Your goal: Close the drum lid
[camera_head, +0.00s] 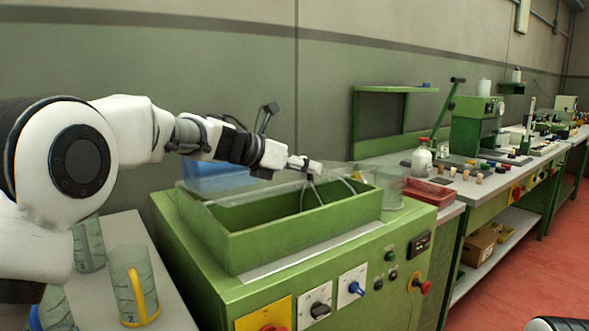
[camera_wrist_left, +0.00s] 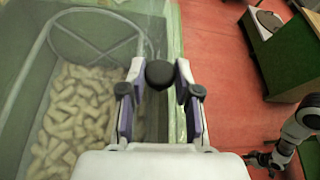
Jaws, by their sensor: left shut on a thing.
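The green drum box (camera_head: 300,237) stands open-topped on a green machine in the head view. A clear lid (camera_head: 262,190) shows faintly over its top; its exact angle is hard to tell. In the left wrist view the clear pane (camera_wrist_left: 105,50) lies between the camera and many corks (camera_wrist_left: 75,115). My left gripper (camera_head: 312,167) is above the box's far right part. In its wrist view its fingers (camera_wrist_left: 160,88) are shut on a round black knob (camera_wrist_left: 160,73) near the lid's edge. My right gripper (camera_wrist_left: 262,160) shows small and dark at the wrist view's lower right; its jaws are unclear.
A blue bin (camera_head: 215,177) is behind the box. Clear jugs (camera_head: 133,285) stand on a side table at left. Control knobs line the machine's front. Red floor at right is open.

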